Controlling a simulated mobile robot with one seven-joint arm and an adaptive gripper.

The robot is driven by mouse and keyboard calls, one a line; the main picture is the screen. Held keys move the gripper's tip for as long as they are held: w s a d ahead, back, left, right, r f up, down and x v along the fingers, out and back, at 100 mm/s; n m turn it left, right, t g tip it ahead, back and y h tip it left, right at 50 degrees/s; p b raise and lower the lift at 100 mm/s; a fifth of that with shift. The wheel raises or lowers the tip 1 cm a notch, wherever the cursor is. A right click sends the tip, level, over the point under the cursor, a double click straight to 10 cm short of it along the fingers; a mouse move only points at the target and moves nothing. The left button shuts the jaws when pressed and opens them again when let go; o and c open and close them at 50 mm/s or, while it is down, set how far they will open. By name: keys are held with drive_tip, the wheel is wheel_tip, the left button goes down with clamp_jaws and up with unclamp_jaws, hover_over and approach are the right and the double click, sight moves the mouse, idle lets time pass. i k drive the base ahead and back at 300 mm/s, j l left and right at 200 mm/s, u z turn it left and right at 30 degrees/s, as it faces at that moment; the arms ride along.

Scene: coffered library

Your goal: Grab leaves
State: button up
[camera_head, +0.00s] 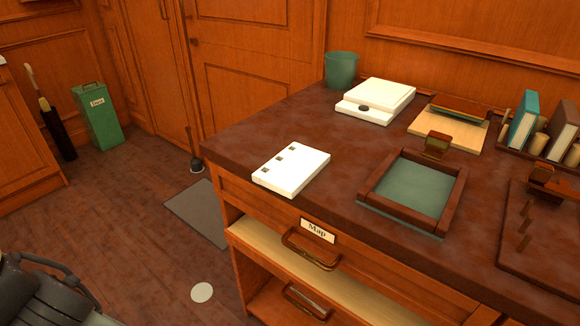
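A thick white slab with several small square holes along its left edge, perhaps a stack of paper leaves (299,171), lies flat near the front left edge of the dark desk top (250,140). No plant leaves show. Part of my gripper (45,290), black and cut off by the frame, is at the lower left over the floor. It is well apart from the desk and the white slab. Its fingertips are not clear, and I see nothing held in it.
A dark-framed green tray (449,212) is right of the slab. A white box (373,102) and a green cup (341,70) stand behind. Books (523,122) stand at right. Drawers with handles, one labelled Map (317,230), are below. A green bin (97,118) stands on the floor.

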sight(286, 174)
drive_tip(key=z, duration=1.1)
drive_tip(key=k+j+z, duration=0.6)
drive_tip(key=k+j, duration=0.2)
